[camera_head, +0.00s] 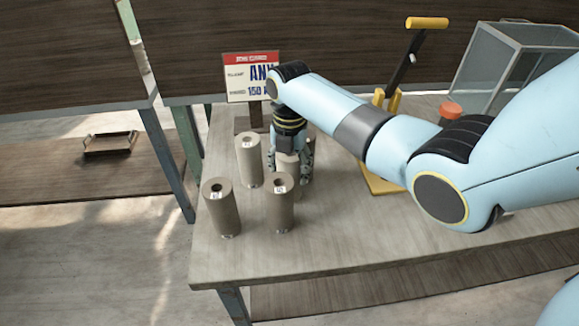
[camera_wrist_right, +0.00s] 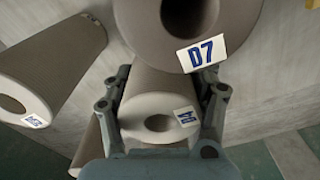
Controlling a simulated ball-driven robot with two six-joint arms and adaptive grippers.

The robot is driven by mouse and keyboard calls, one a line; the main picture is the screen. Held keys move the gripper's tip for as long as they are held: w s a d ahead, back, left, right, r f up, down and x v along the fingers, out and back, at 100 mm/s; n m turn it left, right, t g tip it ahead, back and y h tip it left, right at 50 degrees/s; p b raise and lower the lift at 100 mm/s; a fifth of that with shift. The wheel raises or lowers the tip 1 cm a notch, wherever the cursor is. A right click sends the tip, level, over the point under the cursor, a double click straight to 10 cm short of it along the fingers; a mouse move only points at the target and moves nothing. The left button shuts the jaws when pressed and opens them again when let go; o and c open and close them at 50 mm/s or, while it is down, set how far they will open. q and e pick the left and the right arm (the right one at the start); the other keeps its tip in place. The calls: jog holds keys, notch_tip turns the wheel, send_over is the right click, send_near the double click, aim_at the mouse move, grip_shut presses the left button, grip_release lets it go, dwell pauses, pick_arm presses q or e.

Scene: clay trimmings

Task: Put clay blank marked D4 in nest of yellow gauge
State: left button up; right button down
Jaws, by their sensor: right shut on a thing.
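My right gripper (camera_head: 292,160) is shut around a grey-brown clay blank (camera_head: 284,168) standing among the others on the table. In the right wrist view the held blank (camera_wrist_right: 160,82) sits between the two fingers (camera_wrist_right: 160,115), with its holed end facing the camera. The yellow gauge (camera_head: 381,184) stands right of the blanks, with a dark lever and yellow handle (camera_head: 427,22). My right arm hides part of the gauge; its nest cannot be made out. My left gripper is out of view.
Other upright blanks stand close by: back left (camera_head: 249,163), front left (camera_head: 221,210) and front middle (camera_head: 281,208). A sign (camera_head: 250,78) stands behind them. A clear-sided box (camera_head: 508,65) and a red knob (camera_head: 450,109) are at the right. The table front is clear.

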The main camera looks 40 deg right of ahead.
jog(key=shift+f, duration=0.1)
jog(key=shift+c, duration=2)
grip_release()
